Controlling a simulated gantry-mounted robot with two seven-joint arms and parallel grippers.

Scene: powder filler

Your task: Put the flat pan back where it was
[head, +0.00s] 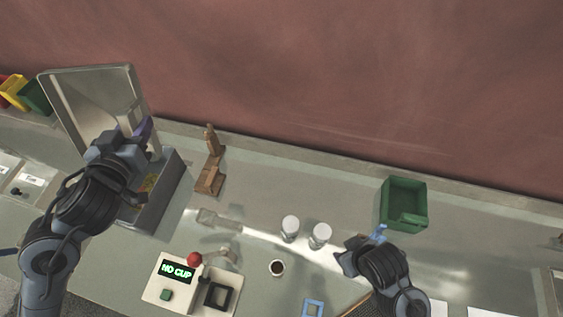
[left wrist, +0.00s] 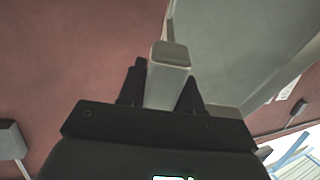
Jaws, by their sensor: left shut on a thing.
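My left gripper (head: 140,158) is at the open grey metal box (head: 165,205), beside its raised silvery lid (head: 88,98). In the left wrist view, its dark fingers (left wrist: 163,90) are shut on a pale grey bar-like piece (left wrist: 168,62), which I take for the flat pan's handle. The rest of the pan is hidden or cannot be told apart.
A device reading "NO CUP" (head: 165,293) stands at the front. A wooden stand (head: 210,180), two white-capped jars (head: 290,224), a small dark-filled cup (head: 277,268) and the green bin (head: 390,210) stand on the counter. The counter back, between stand and bin, is clear.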

